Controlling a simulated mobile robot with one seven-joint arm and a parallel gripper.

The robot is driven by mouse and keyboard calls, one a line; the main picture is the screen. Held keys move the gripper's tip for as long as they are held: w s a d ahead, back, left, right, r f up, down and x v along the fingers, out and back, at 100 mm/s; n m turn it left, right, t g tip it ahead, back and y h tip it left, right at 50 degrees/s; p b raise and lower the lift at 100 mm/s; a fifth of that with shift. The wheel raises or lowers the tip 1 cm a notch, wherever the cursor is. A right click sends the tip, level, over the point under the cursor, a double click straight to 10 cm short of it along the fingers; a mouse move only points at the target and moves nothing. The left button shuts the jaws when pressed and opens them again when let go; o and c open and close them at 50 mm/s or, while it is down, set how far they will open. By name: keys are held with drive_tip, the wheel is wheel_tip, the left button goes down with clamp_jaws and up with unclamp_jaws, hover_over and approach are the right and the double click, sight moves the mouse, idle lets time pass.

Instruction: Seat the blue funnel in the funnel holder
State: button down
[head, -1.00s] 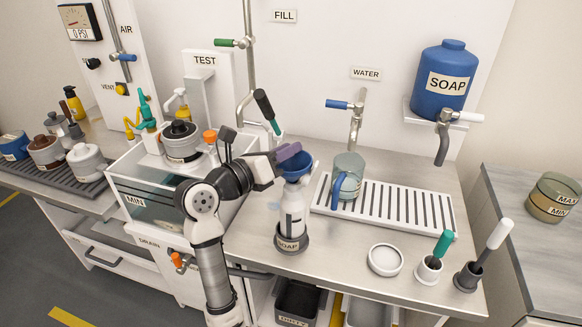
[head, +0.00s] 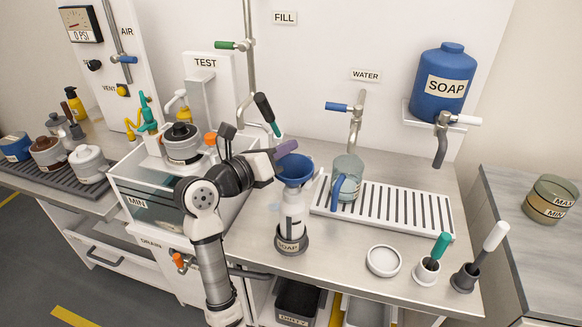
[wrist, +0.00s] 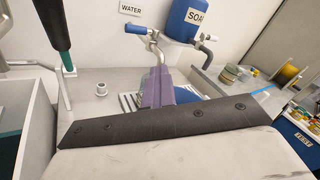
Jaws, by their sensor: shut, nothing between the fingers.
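The blue funnel (head: 295,171) sits at the top of a white bottle (head: 292,212), which stands in a dark round base labelled SOAP (head: 291,245). My gripper (head: 287,148) has purple fingers, shut and empty, close beside the funnel's upper left rim. I cannot tell if they touch. In the wrist view, the fingers (wrist: 157,85) partly cover a blue shape that looks like the funnel (wrist: 210,88). A small pale ring (wrist: 101,88) stands on the counter left of the fingers. It may be the funnel holder, but I cannot be sure.
A pitcher with a blue handle (head: 347,178) stands on the slatted drain rack (head: 400,211) right of the funnel. A dark-handled tool (head: 266,112) rises behind my gripper. A white round lid (head: 384,260) and two brushes in cups (head: 428,268) are at the front right.

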drive_tip(key=shift+r+p, duration=1.05)
drive_tip(key=shift+r, duration=0.4)
drive_tip(key=c, duration=2.2)
unclamp_jaws()
drive_tip(key=c, duration=1.7)
unclamp_jaws()
